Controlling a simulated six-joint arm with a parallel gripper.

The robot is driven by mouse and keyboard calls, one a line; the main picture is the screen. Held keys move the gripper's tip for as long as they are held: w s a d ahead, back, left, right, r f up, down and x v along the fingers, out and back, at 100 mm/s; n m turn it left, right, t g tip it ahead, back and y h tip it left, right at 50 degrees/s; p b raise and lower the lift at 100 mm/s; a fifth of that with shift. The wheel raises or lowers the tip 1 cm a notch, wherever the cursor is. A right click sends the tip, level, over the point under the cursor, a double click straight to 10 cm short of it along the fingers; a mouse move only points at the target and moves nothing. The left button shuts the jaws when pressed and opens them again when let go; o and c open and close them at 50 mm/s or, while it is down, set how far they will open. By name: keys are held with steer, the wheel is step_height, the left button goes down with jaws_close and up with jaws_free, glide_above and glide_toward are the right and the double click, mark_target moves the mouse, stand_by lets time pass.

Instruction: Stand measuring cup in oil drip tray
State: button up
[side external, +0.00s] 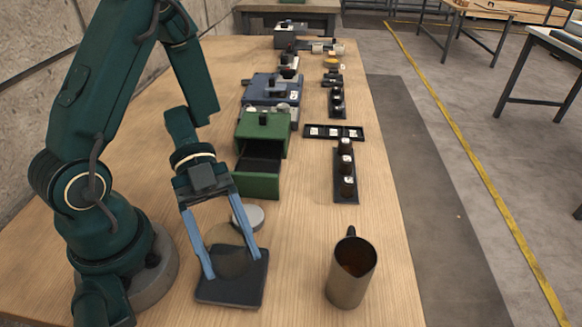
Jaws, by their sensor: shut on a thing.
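My gripper (228,262) points down with its two blue fingers spread on either side of a round, brownish-grey thing (228,258). It is shut on this thing, whose shape is partly hidden; I cannot tell whether it is the measuring cup. The thing is over or on a dark, flat, square tray (238,294), which looks like the oil drip tray. I cannot tell whether it touches the tray. A metallic, mug-like cup (346,287) with a dark handle and brown inside stands upright on the table to the right, apart from my gripper.
A pale round disc (248,217) lies just behind the tray. A green box with an open drawer (258,187) stands behind that. Dark racks with small blocks (346,194) lie to the right. The wooden table (300,235) is clear between tray and mug.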

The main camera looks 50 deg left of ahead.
mark_target(223, 242)
steer(key=shift+f, duration=1.45)
steer(key=o, duration=1.5)
steer(key=shift+f, duration=0.15)
